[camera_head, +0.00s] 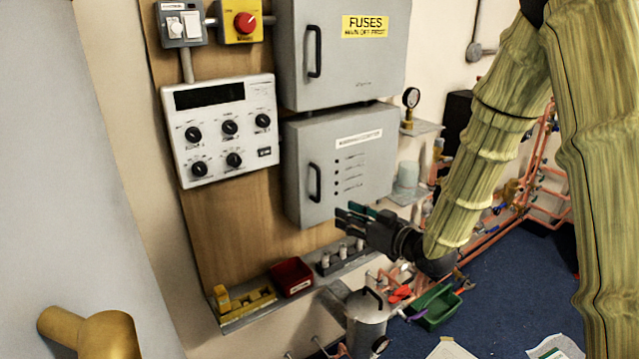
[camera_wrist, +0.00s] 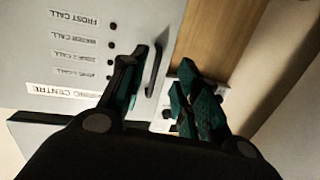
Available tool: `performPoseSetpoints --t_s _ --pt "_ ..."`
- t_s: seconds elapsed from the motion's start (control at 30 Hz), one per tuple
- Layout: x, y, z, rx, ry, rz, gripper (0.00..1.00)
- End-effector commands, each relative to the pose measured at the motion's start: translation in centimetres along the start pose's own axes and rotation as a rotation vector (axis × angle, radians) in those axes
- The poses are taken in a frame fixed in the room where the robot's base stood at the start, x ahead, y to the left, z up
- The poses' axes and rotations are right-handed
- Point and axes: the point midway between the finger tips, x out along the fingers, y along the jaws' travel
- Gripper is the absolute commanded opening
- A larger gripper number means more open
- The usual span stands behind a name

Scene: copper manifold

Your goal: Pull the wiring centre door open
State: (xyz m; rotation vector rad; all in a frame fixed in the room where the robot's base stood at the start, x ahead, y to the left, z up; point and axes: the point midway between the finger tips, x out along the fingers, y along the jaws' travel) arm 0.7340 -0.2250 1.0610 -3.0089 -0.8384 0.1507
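The wiring centre (camera_head: 374,184) is a grey wall box with a white label and a column of small dark indicators. Its door (camera_wrist: 95,25) looks shut; the wrist view shows it upside down. The black bar handle (camera_head: 314,182) is upright on the door's left side. It also shows in the wrist view (camera_wrist: 156,70). My gripper (camera_head: 352,216) is open, in front of the door's lower part. In the wrist view my gripper (camera_wrist: 163,80) has its green-padded fingers either side of the handle, the left one closer. I cannot tell any contact.
The grey FUSES box (camera_head: 345,60) hangs directly above. A white control panel (camera_head: 222,130) with dials is to the left. A metal pot (camera_head: 366,322) stands below my gripper.

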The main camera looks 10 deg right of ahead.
Motion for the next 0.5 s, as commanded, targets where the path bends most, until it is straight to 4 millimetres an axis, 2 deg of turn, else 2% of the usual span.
performPoseSetpoints --t_s 0.03,0.1,0.2,0.37,0.5 --pt "0.0 0.1 -1.6 -0.013 0.031 -0.012 0.32" --pt "-0.1 0.1 -3.1 -0.026 0.06 -0.028 0.32" --pt "-0.1 0.1 -4.3 -0.037 0.084 -0.042 0.32" --pt "0.5 0.1 -4.8 -0.041 0.09 -0.045 0.32" --pt "2.1 0.1 -4.9 -0.04 0.089 -0.044 0.32"
